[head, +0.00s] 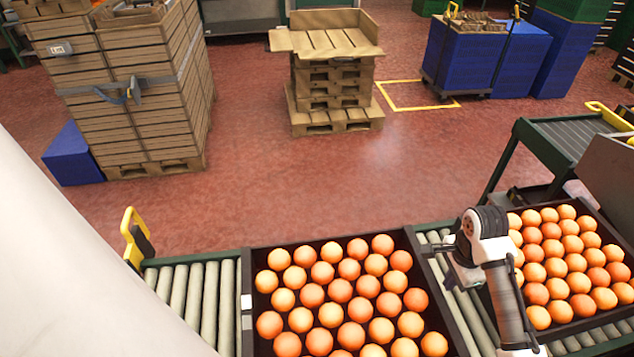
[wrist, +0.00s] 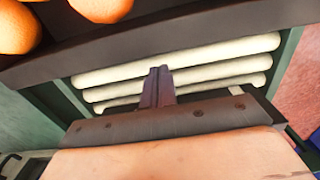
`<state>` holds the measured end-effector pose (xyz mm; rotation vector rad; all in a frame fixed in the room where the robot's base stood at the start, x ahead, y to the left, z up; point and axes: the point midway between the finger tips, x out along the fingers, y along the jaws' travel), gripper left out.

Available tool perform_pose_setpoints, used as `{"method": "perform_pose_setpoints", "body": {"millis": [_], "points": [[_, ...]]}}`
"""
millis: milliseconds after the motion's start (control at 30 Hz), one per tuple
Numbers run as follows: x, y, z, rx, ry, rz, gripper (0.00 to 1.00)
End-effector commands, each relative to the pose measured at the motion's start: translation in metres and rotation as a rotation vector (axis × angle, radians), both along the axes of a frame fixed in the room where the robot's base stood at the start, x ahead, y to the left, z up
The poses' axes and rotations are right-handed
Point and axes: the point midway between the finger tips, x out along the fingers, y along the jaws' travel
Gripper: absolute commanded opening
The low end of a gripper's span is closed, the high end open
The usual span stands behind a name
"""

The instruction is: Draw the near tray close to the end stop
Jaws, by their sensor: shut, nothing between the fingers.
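Two dark trays of oranges sit on a roller conveyor. The left tray (head: 432,292) is in the lower middle of the head view, its lower part cut off by the frame. The right tray (head: 604,230) is at the right, partly behind my arm. My gripper (head: 449,246) is shut and empty, over the rollers between the trays. In the wrist view its closed fingers (wrist: 158,75) show above the rollers, with a dark tray wall (wrist: 200,28) ahead; contact cannot be told.
Bare rollers (head: 205,295) lie left of the left tray, and more rollers (wrist: 180,70) show between the trays. A second conveyor (head: 570,145) stands behind at the right. Stacked crates (head: 140,90) and pallets (head: 330,90) stand on the red floor beyond.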

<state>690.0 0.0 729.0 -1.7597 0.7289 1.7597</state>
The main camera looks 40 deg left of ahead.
Motion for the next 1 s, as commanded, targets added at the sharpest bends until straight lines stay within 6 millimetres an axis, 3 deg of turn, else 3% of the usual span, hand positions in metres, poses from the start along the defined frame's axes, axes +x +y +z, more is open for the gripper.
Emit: {"method": "perform_pose_setpoints", "body": {"millis": [100, 200, 1000], "points": [[0.0, -0.001, -0.023, -0.003, 0.0, 0.001, 0.0], [-0.011, 0.011, -0.013, 0.003, 0.001, 0.003, 0.0], [-0.085, 0.085, -0.012, 0.003, 0.003, 0.003, 0.0]]}}
